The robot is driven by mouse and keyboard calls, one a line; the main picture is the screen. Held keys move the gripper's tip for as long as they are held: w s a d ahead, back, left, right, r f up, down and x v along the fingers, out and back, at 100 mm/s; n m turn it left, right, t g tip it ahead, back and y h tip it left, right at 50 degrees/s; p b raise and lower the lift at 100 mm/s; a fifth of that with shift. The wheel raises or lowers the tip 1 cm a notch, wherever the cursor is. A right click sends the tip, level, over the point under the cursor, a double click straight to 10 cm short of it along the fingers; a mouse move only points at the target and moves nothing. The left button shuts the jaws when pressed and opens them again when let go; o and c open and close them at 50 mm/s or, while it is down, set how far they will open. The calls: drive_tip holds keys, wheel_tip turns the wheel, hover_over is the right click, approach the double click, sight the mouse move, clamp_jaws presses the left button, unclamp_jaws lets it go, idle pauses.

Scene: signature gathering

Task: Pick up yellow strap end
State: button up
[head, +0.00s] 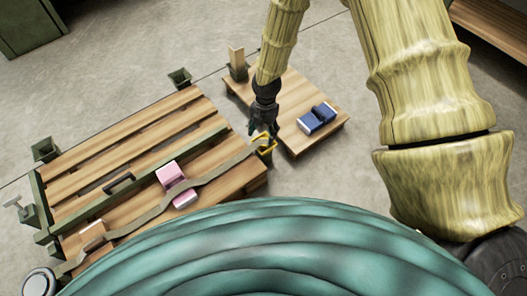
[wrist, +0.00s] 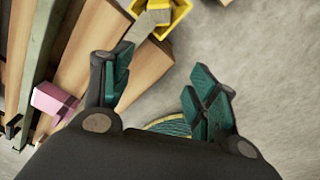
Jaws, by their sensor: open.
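The yellow strap end (head: 268,149) is an angular yellow loop at the right end of a long olive strap (head: 217,172), just off the slatted wooden platform's right edge. In the wrist view the yellow strap end (wrist: 181,12) is at the top, partly cut off, with a tan-olive piece inside it. My gripper (head: 262,127) is right above and beside it in the head view; I cannot tell whether they touch. In the wrist view my gripper (wrist: 160,68) has its teal fingers apart with nothing between them, and the yellow end lies beyond the fingertips.
The slatted platform (head: 120,133) holds a pink-and-white block (head: 176,183) under the strap and a dark handle (head: 118,183). Grey floor (head: 160,40) is open behind.

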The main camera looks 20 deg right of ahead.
drive_tip(key=w+d+f+n+h+b, duration=0.1)
drive_tip(key=w+f+n+b, duration=0.1)
drive_tip(key=w+n+b, duration=0.25)
drive_tip(key=b, duration=0.2)
hover_over(263, 140)
drive_tip(key=shift+m, duration=0.25)
drive_tip(key=shift+a+f, duration=0.2)
drive_tip(key=shift+f, duration=2.35)
drive_tip(key=f+b, duration=0.2)
drive_tip(key=f, duration=0.1)
drive_tip(key=f+b, duration=0.1)
drive_tip(key=f, duration=0.1)
drive_tip(key=shift+d+b, duration=0.3)
drive_tip(key=shift+b, duration=0.05)
drive_tip(key=c, duration=1.2)
drive_tip(key=shift+c, duration=0.2)
